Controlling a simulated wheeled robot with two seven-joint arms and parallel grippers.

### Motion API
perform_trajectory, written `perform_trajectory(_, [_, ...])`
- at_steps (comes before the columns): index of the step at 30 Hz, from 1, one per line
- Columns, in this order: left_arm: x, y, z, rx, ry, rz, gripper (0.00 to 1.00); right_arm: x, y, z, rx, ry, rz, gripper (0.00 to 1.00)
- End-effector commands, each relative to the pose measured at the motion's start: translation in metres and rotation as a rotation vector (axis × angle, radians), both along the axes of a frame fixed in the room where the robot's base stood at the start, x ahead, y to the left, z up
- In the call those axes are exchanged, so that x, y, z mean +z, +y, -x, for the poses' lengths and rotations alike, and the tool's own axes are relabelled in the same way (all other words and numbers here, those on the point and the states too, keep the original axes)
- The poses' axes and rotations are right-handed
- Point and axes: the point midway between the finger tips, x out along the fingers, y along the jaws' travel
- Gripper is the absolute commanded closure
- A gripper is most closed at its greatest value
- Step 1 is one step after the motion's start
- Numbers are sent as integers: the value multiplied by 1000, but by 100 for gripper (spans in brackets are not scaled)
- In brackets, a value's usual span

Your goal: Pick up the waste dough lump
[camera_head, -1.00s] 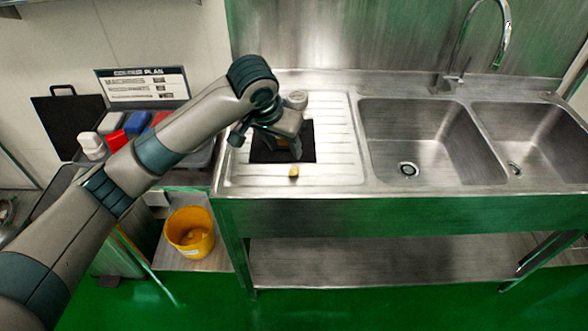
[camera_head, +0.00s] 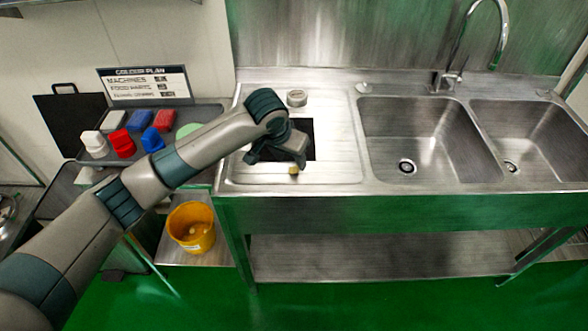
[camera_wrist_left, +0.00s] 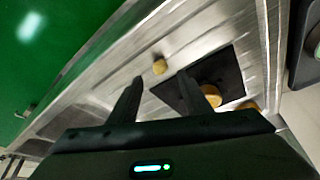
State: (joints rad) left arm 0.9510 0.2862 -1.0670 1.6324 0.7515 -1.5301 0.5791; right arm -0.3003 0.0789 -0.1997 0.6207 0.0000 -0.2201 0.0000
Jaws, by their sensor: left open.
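The waste dough lump (camera_head: 293,170) is a small yellow piece on the ribbed steel drainboard, just in front of the black mat (camera_head: 308,140). My left gripper (camera_head: 290,163) is low over the mat's front edge, close to the lump and partly hiding it. In the left wrist view, the lump (camera_wrist_left: 159,66) shows just beyond and between the spread fingertips of the gripper (camera_wrist_left: 160,77). The jaws are open and empty. My right gripper is in neither view.
Tan round pieces (camera_wrist_left: 211,95) lie on or beside the mat in the wrist view. A round metal part (camera_head: 296,98) stands behind the mat. Sink basins (camera_head: 415,140) lie right. A yellow bucket (camera_head: 190,228) is below left; coloured brushes (camera_head: 122,143) sit on a tray (camera_head: 208,112).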

Motion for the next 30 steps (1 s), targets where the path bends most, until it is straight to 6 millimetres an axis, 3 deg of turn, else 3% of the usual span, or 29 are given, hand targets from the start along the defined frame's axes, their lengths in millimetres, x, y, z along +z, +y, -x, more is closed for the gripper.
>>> perform_trajectory(6, [-20, -3, -6, 0, 3, -3, 56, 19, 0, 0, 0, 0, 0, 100])
perform_trajectory(13, [-42, -7, -13, 0, 2, -1, 56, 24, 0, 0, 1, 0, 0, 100])
perform_trajectory(28, [-45, -7, -14, -1, 0, -2, 56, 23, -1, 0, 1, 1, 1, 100])
perform_trajectory(30, [-45, -7, -14, -1, 0, -2, 70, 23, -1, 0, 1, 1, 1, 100])
